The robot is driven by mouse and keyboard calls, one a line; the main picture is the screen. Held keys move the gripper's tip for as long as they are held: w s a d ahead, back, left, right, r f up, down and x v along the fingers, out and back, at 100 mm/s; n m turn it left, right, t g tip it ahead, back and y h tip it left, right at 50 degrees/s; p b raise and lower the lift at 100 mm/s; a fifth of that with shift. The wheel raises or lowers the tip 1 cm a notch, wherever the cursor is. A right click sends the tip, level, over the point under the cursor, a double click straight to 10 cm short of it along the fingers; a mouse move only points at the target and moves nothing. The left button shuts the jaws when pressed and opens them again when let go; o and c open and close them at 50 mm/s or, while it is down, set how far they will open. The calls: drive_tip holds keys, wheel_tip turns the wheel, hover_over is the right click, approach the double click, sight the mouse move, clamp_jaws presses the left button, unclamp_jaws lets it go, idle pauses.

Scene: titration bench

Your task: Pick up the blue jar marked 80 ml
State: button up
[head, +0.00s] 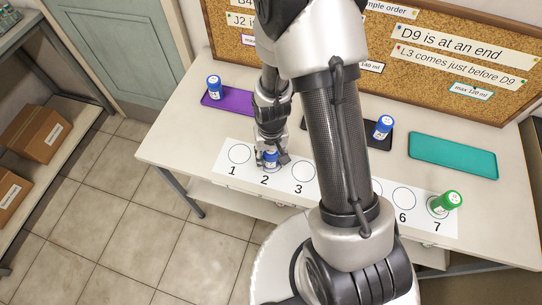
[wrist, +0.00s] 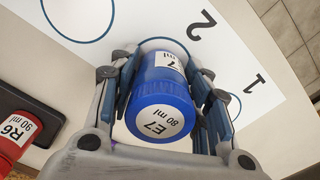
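The blue jar marked E7, 80 ml (wrist: 162,105) stands upright at the circle numbered 2 on the white strip. In the head view it shows as a small blue jar (head: 271,158), partly covered by my gripper. My gripper (head: 270,162) points down over it. In the wrist view my gripper's fingers (wrist: 168,62) lie on both sides of the jar, close to its walls. I cannot tell whether the finger pads touch it. The front of the jar's label is mostly turned from view.
The white numbered strip (head: 330,188) runs along the bench front, with a green jar (head: 446,202) at 7. A blue-capped jar (head: 214,86) is on the purple tray (head: 238,101); another (head: 383,127) is at the black tray. A red R6 jar (wrist: 14,138) is nearby. The teal tray (head: 453,156) is empty.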

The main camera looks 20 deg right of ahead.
drive_tip(key=c, duration=0.6)
drive_tip(key=shift+r, duration=0.1)
